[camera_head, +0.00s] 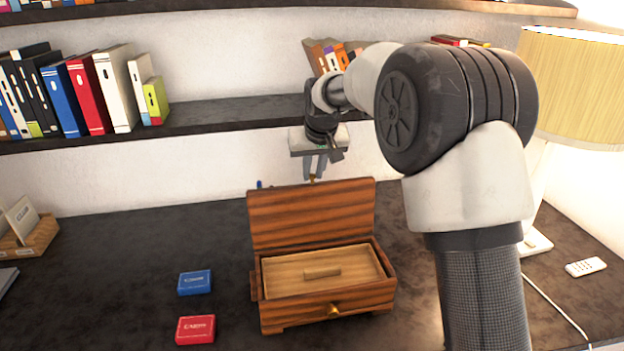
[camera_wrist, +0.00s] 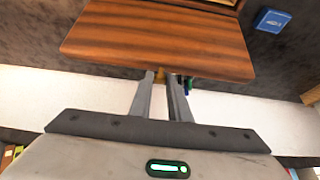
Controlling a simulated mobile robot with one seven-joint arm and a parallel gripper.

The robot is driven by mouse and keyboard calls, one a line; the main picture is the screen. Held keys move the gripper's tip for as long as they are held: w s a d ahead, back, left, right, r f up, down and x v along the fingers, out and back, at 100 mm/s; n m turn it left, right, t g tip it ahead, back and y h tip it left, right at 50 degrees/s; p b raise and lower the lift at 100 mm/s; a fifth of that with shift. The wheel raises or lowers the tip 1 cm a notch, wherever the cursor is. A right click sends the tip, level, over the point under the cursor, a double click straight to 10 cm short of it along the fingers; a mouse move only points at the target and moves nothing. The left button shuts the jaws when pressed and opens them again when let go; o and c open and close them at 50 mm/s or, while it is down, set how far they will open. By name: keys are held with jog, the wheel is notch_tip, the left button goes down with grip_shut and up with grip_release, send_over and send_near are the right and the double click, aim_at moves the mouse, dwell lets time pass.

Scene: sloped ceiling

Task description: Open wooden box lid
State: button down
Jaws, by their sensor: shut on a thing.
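The wooden box (camera_head: 330,308) stands on the dark desk. Its striped lid (camera_head: 312,218) is swung up and stands open at the back, leaving the pale inner panel with a small wooden handle (camera_head: 322,272) in view. My gripper (camera_head: 314,176) reaches down from above to the lid's top edge. In the wrist view the fingers of my gripper (camera_wrist: 161,76) are closed around a small brass knob (camera_wrist: 160,73) on the edge of the lid (camera_wrist: 160,40). The fingers partly hide the knob. Another brass knob (camera_head: 333,310) is on the box front.
A blue box (camera_head: 195,283) and a red box (camera_head: 196,329) lie left of the wooden box. Books (camera_head: 90,90) stand on the shelf (camera_head: 230,112) behind. A lamp (camera_head: 575,85) and a remote (camera_head: 586,267) are at the right. The desk's left middle is clear.

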jog(key=s+d+t+b, duration=0.1)
jog(key=s+b, duration=0.5)
jog(key=shift+d+t+y+b, duration=0.3)
jog(key=shift+d+t+b, duration=0.1)
jog(key=c, duration=1.7)
grip_release()
jog(key=shift+o, duration=0.2)
